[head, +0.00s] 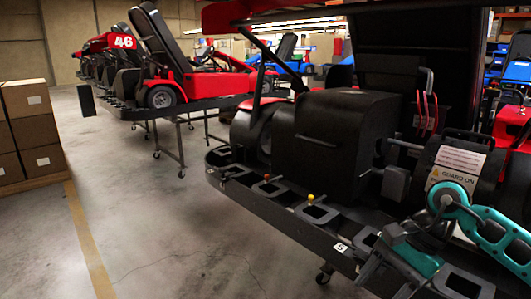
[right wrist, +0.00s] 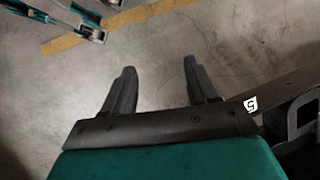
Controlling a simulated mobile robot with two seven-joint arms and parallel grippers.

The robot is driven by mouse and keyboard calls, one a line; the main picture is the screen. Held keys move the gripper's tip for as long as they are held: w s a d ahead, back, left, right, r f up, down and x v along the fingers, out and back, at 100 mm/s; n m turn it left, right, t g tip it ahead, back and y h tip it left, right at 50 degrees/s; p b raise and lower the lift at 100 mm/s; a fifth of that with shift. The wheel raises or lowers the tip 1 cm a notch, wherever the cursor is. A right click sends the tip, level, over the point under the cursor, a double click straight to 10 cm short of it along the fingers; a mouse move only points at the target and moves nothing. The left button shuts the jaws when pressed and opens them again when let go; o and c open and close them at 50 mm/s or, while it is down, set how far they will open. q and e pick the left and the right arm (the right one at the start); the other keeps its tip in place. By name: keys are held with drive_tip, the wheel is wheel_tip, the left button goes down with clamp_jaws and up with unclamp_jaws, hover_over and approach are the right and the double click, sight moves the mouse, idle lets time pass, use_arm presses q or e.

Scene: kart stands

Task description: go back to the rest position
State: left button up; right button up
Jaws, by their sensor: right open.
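My right gripper (head: 372,272) hangs at the lower right of the head view, by the front rim of the near kart stand (head: 300,233). In the right wrist view the two dark fingers of my right gripper (right wrist: 158,76) stand wide apart. Only concrete floor shows between them, and they hold nothing. The stand's edge with a white number tag (right wrist: 251,104) lies just right of the fingers. I cannot tell whether hand and stand touch. My left arm and gripper do not show in the head view.
The near black kart (head: 330,140) on its stand fills the right side. Red karts (head: 165,65) on another stand are behind at left. Cardboard boxes (head: 32,125) stand at the left edge. Open concrete floor with a yellow line (head: 88,240) lies at lower left.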

drive_tip(key=s+a+r+m+t+y+p, duration=0.1)
drive_tip(key=s+a+r+m+t+y, duration=0.1)
drive_tip(key=a+m+y, duration=0.55)
drive_tip(key=s+a+r+m+t+y, duration=0.1)
drive_tip(key=a+r+m+t+y, duration=0.15)
drive_tip(key=a+m+y, duration=0.45)
drive_tip(key=w+d+f+m+t+h+p, duration=0.1)
drive_tip(key=d+f+m+t+h, duration=0.35)
drive_tip(key=m, duration=1.05)
drive_tip(key=d+f+m+t+h, duration=0.2)
drive_tip(key=f+m+t+h, duration=0.45)
drive_tip(key=m, duration=0.85)
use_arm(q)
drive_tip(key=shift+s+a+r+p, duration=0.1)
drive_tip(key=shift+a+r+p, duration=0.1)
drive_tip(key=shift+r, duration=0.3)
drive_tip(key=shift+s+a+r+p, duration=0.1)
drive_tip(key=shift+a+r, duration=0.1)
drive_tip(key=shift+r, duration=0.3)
use_arm(e)
drive_tip(key=s+d+f+m+g+h, duration=0.2)
drive_tip(key=s+f+m+h, duration=0.1)
drive_tip(key=s+f+m, duration=0.2)
drive_tip(key=s+d+f+m+g+h, duration=0.2)
drive_tip(key=s+f+m+h, duration=0.2)
drive_tip(key=s+f+m, duration=0.2)
wheel_tip(320, 180, down, 3)
drive_tip(key=shift+s+d+f+m, duration=0.1)
drive_tip(key=shift+s+d+m, duration=0.15)
drive_tip(key=shift+m, duration=1)
